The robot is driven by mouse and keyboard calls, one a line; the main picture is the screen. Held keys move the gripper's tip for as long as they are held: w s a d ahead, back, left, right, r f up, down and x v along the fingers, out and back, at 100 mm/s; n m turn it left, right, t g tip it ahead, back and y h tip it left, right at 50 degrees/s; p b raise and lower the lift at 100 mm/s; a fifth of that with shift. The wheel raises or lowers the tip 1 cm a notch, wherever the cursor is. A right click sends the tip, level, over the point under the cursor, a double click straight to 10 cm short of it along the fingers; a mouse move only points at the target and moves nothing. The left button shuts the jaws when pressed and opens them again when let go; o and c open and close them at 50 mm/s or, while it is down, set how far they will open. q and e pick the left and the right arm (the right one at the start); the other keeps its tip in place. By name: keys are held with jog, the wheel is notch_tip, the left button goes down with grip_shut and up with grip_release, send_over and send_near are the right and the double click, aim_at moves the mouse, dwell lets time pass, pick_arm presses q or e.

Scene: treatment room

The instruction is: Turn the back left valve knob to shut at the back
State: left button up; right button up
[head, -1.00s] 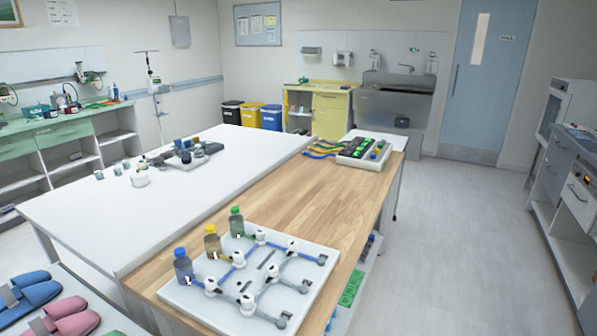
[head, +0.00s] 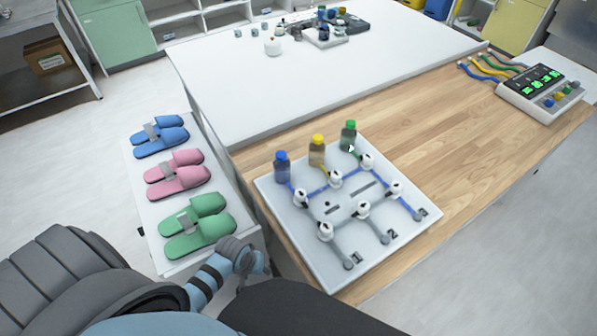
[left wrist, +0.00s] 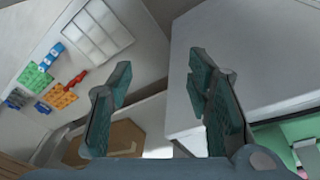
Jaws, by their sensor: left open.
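The white valve board (head: 290,232) lies on the wooden table. It has two rows of white knobs, joined by blue and grey channels, with blue-, yellow- and green-capped bottles along its back edge. The back left valve knob (head: 301,198) sits in front of the blue-capped bottle (head: 282,168); nothing touches it. My left gripper (left wrist: 158,95) is open and empty in the left wrist view, with teal fingers spread apart. The knob does not show there. In the head view my left arm reaches in low, left of the board; its fingers cannot be made out. My right gripper is not in view.
A slipper stand (head: 152,226) with blue, pink and green slippers stands left of the table, close to my arm. The bare wood (head: 440,130) behind the board is clear. A device with green displays (head: 540,83) is at the far right.

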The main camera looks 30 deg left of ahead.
pick_arm(q)
jog(key=w+d+r+n+h+p, duration=0.1)
jog(key=w+r+n+p, duration=0.15)
jog(key=r, duration=0.75)
jog(key=w+d+r+n+p, duration=0.1)
jog(key=w+r+p, duration=0.15)
jog(key=r, duration=0.75)
jog(key=n+g+h, duration=0.1)
jog(key=n+h, duration=0.2)
jog(key=n, duration=0.9)
send_near(300, 193)
jog(key=b+x, duration=0.2)
jog(key=x, duration=0.7)
jog(key=shift+w+f, duration=0.1)
jog(key=shift+f, duration=0.05)
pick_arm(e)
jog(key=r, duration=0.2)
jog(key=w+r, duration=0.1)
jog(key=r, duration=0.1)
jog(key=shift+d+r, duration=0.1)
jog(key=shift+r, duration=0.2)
pick_arm(q)
grip_shut()
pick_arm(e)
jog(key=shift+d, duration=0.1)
